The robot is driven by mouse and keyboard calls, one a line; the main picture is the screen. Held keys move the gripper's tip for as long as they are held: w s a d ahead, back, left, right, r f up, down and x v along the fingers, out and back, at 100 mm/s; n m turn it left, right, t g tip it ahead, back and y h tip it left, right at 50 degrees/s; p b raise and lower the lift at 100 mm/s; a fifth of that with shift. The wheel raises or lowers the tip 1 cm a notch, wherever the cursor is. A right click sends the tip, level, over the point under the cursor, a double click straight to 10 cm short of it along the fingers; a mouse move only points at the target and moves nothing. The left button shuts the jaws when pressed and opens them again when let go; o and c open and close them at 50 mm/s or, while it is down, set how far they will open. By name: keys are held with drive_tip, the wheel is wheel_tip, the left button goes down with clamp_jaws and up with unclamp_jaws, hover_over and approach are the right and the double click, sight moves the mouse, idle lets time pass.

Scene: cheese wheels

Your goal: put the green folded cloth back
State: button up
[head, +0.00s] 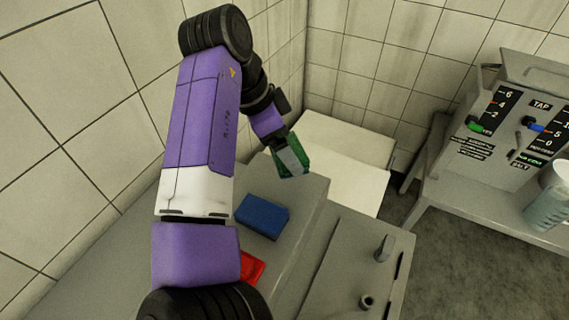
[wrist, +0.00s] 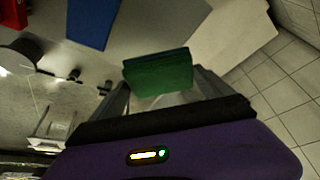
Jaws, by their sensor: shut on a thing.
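The green folded cloth (head: 304,162) is held in my gripper (head: 290,157), whose fingers are shut on it. In the wrist view the cloth (wrist: 158,74) sits between the two fingers of my gripper (wrist: 160,98). In the head view the cloth appears beyond the blue folded cloth, near the far end of the grey surface. I cannot tell its exact height or whether it touches anything below.
A blue folded cloth (head: 262,216) and a partly hidden red one (head: 251,268) lie on the grey surface (head: 300,197). A cream-white box (head: 345,150) stands beyond, in the corner. A control panel (head: 520,115) and a jug (head: 549,200) stand on a right-hand table.

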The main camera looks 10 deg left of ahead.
sight(274, 153)
drive_tip(key=shift+f+p, duration=0.5)
drive_tip(key=shift+f, duration=3.1)
drive_tip(key=shift+f, duration=0.15)
drive_tip(key=o, duration=0.9)
drive_tip(key=shift+r, duration=0.2)
drive_tip(key=b+v, duration=0.2)
drive_tip(key=v, duration=1)
drive_tip(key=shift+b, duration=0.35)
